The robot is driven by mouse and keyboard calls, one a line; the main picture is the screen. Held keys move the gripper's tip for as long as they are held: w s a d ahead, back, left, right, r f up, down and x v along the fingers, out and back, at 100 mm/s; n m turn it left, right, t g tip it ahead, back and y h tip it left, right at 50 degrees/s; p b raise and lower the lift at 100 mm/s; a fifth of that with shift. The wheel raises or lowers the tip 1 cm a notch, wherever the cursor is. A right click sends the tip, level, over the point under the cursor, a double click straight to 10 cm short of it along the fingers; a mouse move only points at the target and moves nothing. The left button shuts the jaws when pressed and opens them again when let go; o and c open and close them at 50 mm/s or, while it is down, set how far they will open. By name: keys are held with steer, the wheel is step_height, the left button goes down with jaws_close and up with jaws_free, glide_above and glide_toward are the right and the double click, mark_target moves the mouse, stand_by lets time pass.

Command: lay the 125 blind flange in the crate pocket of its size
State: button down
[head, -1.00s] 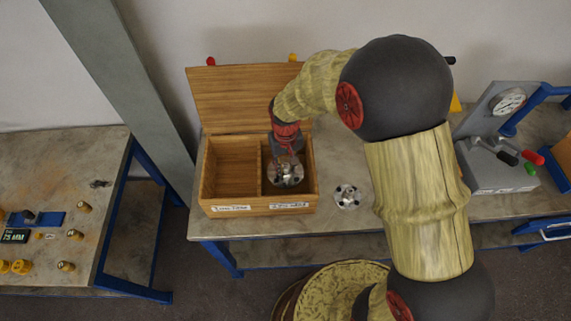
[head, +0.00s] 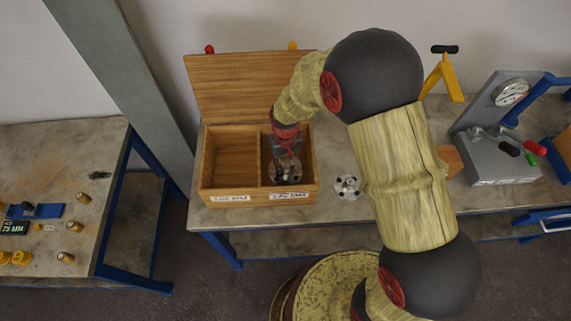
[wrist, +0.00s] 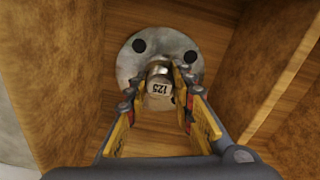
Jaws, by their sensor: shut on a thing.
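The 125 blind flange (wrist: 127,66) is a grey metal disc with dark bolt holes and a central knob marked 125. My gripper (wrist: 160,88) is shut on that knob, with a finger on each side. In the head view the flange (head: 287,177) is inside the right pocket of the wooden crate (head: 257,199), below my gripper (head: 286,160). In the wrist view wooden walls stand on both sides of it. I cannot tell whether the flange touches the pocket floor. The pocket labels are too small to read surely.
The crate's left pocket (head: 232,160) is empty, and its lid (head: 240,85) stands open behind. A second flange (head: 346,187) lies on the bench right of the crate. A grey gauge fixture (head: 497,160) stands farther right. Another bench (head: 110,215) with small fittings is at left.

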steer(key=c, duration=1.5)
jaws_free()
steer(key=shift+c, duration=0.2)
step_height(320, 180, up, 12)
steer(key=p, duration=0.1)
steer(key=shift+r+p, duration=0.2)
steer(key=shift+p, duration=0.15)
step_height(320, 180, up, 8)
steer(key=t, duration=0.1)
glide_above(286, 165)
steer(key=s+d, duration=0.1)
steer(key=d, duration=0.2)
steer(key=s+d+r+m+t, duration=0.1)
steer(key=s+d+r, duration=0.3)
steer(key=s+r, duration=0.15)
steer(key=s+d+r+m+t, duration=0.1)
steer(key=s+d+r+t, duration=0.1)
steer(key=s+d+r, duration=0.35)
steer(key=s+d+r+t, duration=0.1)
steer(key=s+r, duration=0.4)
steer(key=s, duration=0.2)
steer(key=shift+s+d+m+t, duration=0.3)
steer(key=shift+s+d, duration=0.05)
steer(key=shift+s, duration=0.05)
